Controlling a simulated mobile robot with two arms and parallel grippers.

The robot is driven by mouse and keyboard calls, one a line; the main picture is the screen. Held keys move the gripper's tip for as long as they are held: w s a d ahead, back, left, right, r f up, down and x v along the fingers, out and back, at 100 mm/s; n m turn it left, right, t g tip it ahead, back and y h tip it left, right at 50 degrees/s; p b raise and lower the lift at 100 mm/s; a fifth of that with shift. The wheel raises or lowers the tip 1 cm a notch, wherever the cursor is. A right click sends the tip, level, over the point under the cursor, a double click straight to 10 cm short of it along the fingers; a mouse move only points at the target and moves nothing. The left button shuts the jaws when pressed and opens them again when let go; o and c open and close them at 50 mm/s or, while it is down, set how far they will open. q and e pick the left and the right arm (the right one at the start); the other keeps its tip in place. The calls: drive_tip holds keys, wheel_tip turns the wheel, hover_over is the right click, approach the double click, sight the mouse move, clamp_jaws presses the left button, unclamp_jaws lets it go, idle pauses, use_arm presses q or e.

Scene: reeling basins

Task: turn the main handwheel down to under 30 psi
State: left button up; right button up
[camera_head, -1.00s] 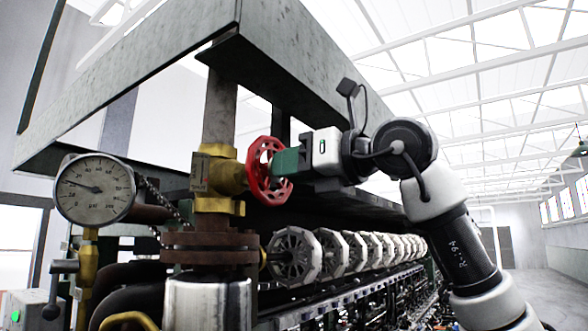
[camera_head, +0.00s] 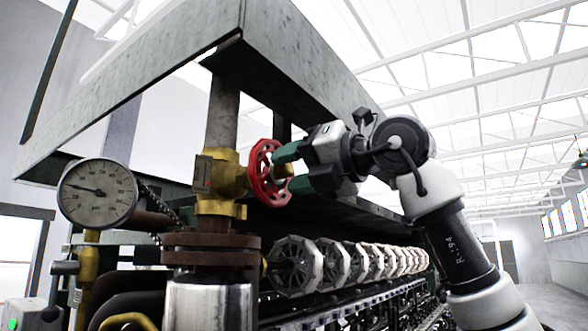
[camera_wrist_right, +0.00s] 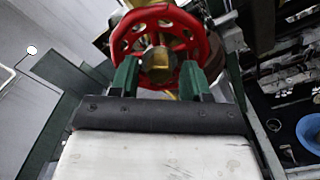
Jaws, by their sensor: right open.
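The red main handwheel (camera_head: 268,173) sits on a brass valve (camera_head: 219,174) on the vertical pipe. It also shows in the right wrist view (camera_wrist_right: 203,45), facing the camera. My right gripper (camera_head: 288,170) is open, its two green fingers on either side of the wheel's hub, near or at the rim; I cannot tell whether they touch it. In the wrist view the fingertips (camera_wrist_right: 159,68) flank the brass hub. The round pressure gauge (camera_head: 98,193) is left of the valve, its needle pointing left and slightly up; the numbers are too small to read surely. My left gripper is not in view.
A row of pale reels (camera_head: 330,264) runs back below the gripper. A rusty flange (camera_head: 210,248) sits under the valve. A blue basin (camera_wrist_right: 309,133) shows at the wrist view's right.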

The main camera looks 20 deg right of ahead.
drive_tip(key=shift+s, duration=0.1)
drive_tip(key=shift+s+d+f, duration=0.1)
drive_tip(key=shift+s+d, duration=0.15)
drive_tip(key=b+v, duration=0.2)
drive_tip(key=v, duration=0.4)
drive_tip(key=shift+s, duration=0.1)
drive_tip(key=shift+d, duration=0.1)
